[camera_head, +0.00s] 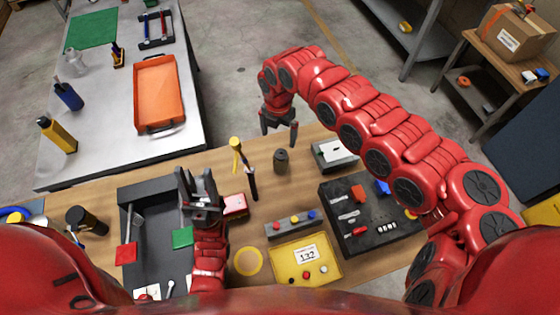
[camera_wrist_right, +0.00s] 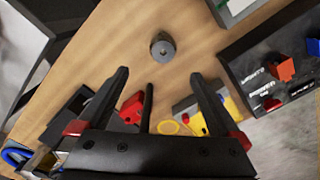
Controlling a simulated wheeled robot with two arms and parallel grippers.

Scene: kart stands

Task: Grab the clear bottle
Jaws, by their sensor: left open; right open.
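A clear, see-through bottle (camera_head: 75,63) stands on the far white table at the left, in the head view. It is small and pale there, and the right wrist view does not show it. My left gripper (camera_head: 197,180) is open and empty above the dark tray on the near wooden table, well short of the bottle. My right gripper (camera_head: 279,133) is open and empty near the wooden table's far edge, far to the right of the bottle. Its open fingers also show in the right wrist view (camera_wrist_right: 158,80).
A blue bottle (camera_head: 68,97) and a yellow bottle (camera_head: 57,135) stand near the clear one. An orange tray (camera_head: 158,92) lies to their right. A dark grey cylinder (camera_head: 281,161) stands near my right gripper. A floor gap separates the tables at right.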

